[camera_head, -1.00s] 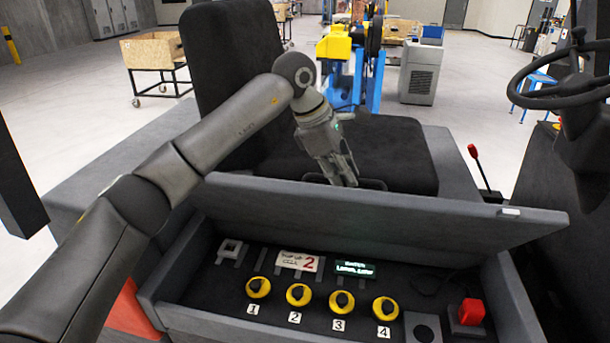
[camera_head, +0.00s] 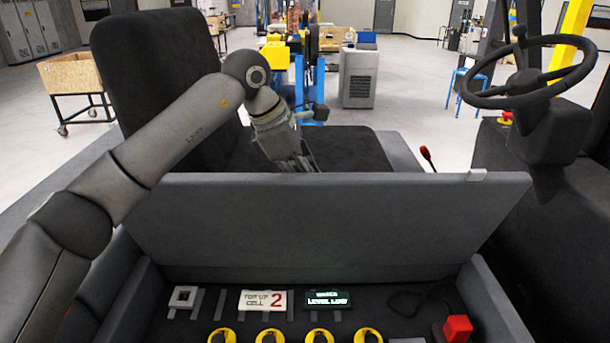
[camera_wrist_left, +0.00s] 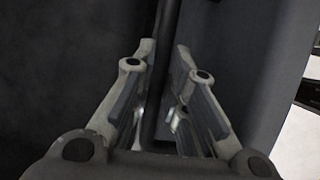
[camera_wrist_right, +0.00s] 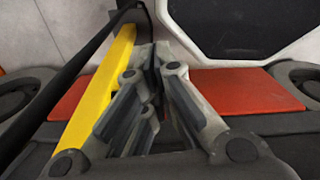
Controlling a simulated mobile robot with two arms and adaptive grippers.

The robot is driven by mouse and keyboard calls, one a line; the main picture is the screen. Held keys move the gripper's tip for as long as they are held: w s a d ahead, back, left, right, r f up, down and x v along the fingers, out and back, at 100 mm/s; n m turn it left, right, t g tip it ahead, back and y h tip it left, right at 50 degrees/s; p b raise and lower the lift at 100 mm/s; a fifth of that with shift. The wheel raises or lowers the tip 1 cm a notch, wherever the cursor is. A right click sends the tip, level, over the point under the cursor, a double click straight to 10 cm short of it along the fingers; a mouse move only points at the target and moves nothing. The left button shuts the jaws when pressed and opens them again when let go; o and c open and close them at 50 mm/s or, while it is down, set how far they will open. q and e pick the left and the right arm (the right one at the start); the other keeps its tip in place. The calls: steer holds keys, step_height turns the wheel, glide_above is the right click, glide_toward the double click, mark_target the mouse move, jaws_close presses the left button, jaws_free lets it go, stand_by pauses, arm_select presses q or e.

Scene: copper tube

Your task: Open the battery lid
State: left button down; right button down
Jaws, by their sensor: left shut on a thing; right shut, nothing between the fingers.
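The battery lid (camera_head: 330,225) is a long dark grey panel. It is raised along the far side of the open battery compartment, its inner face toward the head camera. My left gripper (camera_head: 300,164) is behind the lid's top edge, its fingertips partly hidden. In the left wrist view my left gripper (camera_wrist_left: 165,50) is shut on a thin dark bar (camera_wrist_left: 163,75), which looks like the lid's handle. My right gripper (camera_wrist_right: 155,57) is shut and empty in the right wrist view, in front of red and yellow parts. It is outside the head view.
The compartment holds several yellow caps (camera_head: 270,337), a "top up cell 2" label (camera_head: 262,300), a lit "level low" display (camera_head: 328,299) and a red button (camera_head: 457,328). A black seat (camera_head: 160,75) stands behind the lid; a steering wheel (camera_head: 530,75) is at right.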

arm_select(q)
steer(key=c, duration=1.9)
jaws_free()
steer(key=shift+a+f, duration=0.2)
steer(key=shift+f, duration=0.4)
steer(key=o, duration=0.4)
steer(key=shift+w, duration=0.25)
steer(key=shift+o, duration=0.2)
steer(key=shift+w, duration=0.15)
steer(key=shift+r, duration=0.15)
steer(key=shift+s+r, duration=0.15)
steer(key=shift+s, duration=0.1)
steer(key=shift+r, duration=0.35)
steer(key=v, duration=1)
steer(key=shift+a+r, duration=0.25)
steer(key=shift+r, duration=0.1)
arm_select(e)
steer(key=shift+w, duration=0.6)
arm_select(q)
steer(key=shift+w, duration=0.1)
